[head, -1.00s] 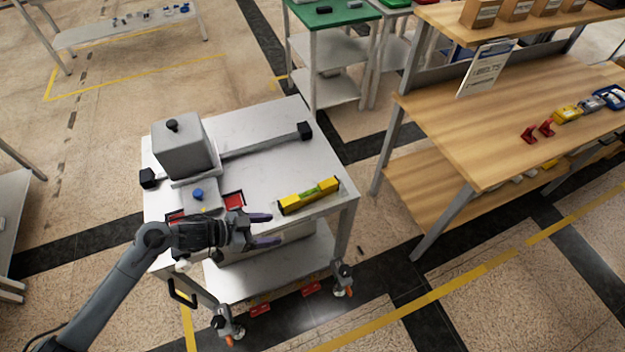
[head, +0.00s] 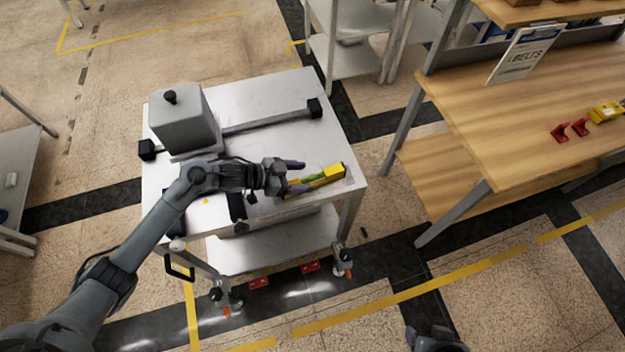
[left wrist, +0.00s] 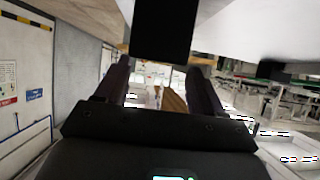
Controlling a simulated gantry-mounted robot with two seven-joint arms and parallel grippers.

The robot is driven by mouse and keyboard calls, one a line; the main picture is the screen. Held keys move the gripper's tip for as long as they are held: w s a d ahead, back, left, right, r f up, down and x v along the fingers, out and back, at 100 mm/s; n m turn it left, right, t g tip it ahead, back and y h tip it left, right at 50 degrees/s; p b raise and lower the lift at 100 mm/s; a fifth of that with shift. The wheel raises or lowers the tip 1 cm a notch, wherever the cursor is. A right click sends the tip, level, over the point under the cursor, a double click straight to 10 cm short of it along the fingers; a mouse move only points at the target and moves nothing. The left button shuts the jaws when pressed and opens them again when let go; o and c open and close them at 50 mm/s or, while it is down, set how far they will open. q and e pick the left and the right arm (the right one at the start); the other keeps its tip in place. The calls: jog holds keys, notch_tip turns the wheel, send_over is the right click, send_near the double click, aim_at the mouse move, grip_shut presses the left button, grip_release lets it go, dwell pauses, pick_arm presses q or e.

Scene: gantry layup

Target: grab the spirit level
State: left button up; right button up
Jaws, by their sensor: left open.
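The spirit level (head: 333,172) is yellow with a green middle. It lies near the right front edge of the grey cart top (head: 270,152) in the head view. My left gripper (head: 297,177) is open at its left end, and its fingers hide part of that end. I cannot tell whether they touch it. In the left wrist view my left gripper (left wrist: 160,64) shows two spread fingers. A dark block (left wrist: 160,30) stands in front of them; I cannot tell what it is. A dark part of my right arm shows at the bottom edge of the head view.
A grey box (head: 183,120) with a black knob stands at the back left of the cart, beside a long grey bar (head: 265,122) with black ends. A wooden workbench (head: 510,120) with red parts (head: 570,130) stands to the right, across a floor gap.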

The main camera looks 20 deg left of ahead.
aim_at(312, 177)
pick_arm(q)
jog(key=shift+b+x, duration=0.45)
jog(key=shift+x, duration=1.8)
jog(key=shift+c, duration=0.4)
grip_shut()
